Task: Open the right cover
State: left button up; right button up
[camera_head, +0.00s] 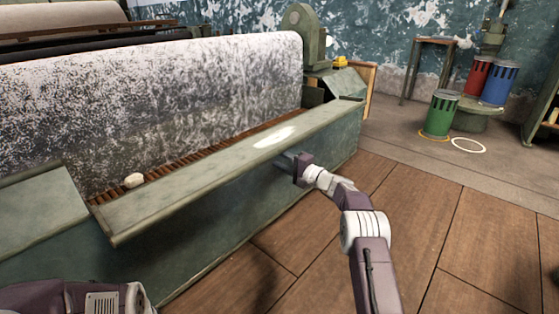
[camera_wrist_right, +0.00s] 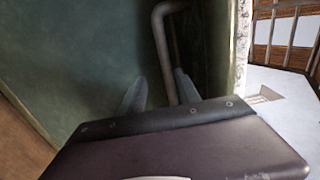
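The right cover (camera_head: 215,170) is a long grey-green panel along the top front of the machine, with a bright shiny patch on it. It lies roughly level, its front edge over the green front wall. My right gripper (camera_head: 284,160) is at that front wall, just below the cover's front edge. In the right wrist view my right gripper (camera_wrist_right: 158,92) has its fingers apart. A bent grey metal bar, like a handle (camera_wrist_right: 160,28), runs down between them, nearer the right finger; contact is unclear. My left gripper is out of view; only part of my left arm shows at lower left.
A large speckled roller (camera_head: 160,100) lies behind the cover, with a brown slatted strip between. A pale lump (camera_head: 134,181) sits by the cover's left end. Another green panel (camera_head: 40,210) is at left. Wooden floor lies open at right; coloured bins (camera_head: 440,113) stand beyond.

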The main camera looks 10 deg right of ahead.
jog(key=shift+f, duration=0.1)
jog(key=p+v, duration=0.4)
jog(key=v, duration=0.5)
jog(key=shift+d, duration=0.1)
